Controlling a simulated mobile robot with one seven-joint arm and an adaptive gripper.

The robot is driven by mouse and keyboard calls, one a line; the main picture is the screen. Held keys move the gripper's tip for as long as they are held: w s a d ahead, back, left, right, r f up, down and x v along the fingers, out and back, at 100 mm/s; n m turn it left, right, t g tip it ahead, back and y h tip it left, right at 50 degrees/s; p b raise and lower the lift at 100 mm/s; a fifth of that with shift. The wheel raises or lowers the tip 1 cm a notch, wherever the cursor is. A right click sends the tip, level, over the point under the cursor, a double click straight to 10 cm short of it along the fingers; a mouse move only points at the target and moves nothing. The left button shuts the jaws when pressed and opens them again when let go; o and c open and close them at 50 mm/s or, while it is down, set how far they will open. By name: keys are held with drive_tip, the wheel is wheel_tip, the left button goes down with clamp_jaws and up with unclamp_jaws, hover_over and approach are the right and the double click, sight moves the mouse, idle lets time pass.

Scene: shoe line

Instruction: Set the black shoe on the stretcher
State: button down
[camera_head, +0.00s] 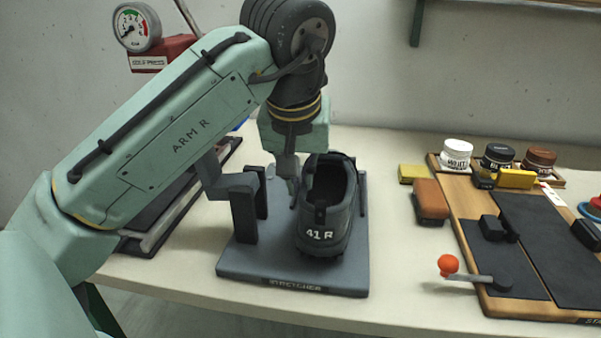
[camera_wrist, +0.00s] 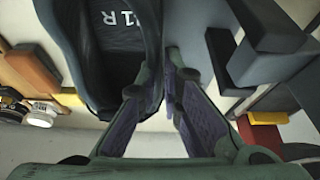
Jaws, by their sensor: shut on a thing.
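The black shoe (camera_head: 325,222), marked 41 R at its heel, is upright over the grey stretcher plate (camera_head: 342,281), heel toward the camera and opening up. I cannot tell whether its sole touches the plate. Dark posts (camera_head: 243,216) of the stretcher stand left of the shoe. My gripper (camera_head: 293,190) points down at the shoe's left side and is shut on its side wall. In the wrist view, the shoe (camera_wrist: 100,50) is at the upper left, against the left finger, and my gripper's fingertips (camera_wrist: 167,62) are close together; the pinched part is mostly hidden.
The red press with a gauge (camera_head: 138,27) is at the back left. Right of the stretcher are a brown brush (camera_head: 431,202), a yellow sponge (camera_head: 412,174), several jars (camera_head: 457,155) and a wooden board with an orange-knobbed lever (camera_head: 448,265). Bare table lies between.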

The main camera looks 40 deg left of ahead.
drive_tip(key=shift+f+b, duration=0.3)
drive_tip(key=shift+f, duration=0.1)
drive_tip(key=c, duration=1.7)
unclamp_jaws()
drive_tip(key=shift+o, duration=0.2)
drive_tip(key=v, duration=0.7)
drive_tip(key=shift+d+r, duration=0.1)
drive_tip(key=shift+r, duration=0.2)
drive_tip(key=shift+s, duration=0.1)
